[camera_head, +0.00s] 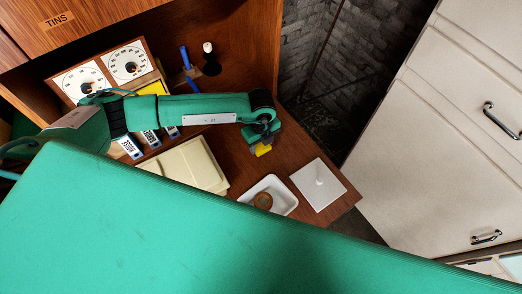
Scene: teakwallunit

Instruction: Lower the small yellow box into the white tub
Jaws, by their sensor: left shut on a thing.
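The small yellow box (264,150) shows partly below my left gripper (260,143), which is shut on it; the gripper covers the rest of the box. The white tub (284,203) stands on the brown wooden shelf, open at the top, with a round brown thing (263,200) inside it. In the picture the gripper and box are above the tub, on its far side and apart from it. How high the box hangs over the shelf is hard to tell. My right gripper is not in view.
A white square lid (320,184) with a knob lies right of the tub. A cream flat case (184,168) lies to its left. Dials (128,61), labelled binders (131,148) and a blue-handled item (187,70) stand farther back. Some bare wood (300,150) shows behind the lid.

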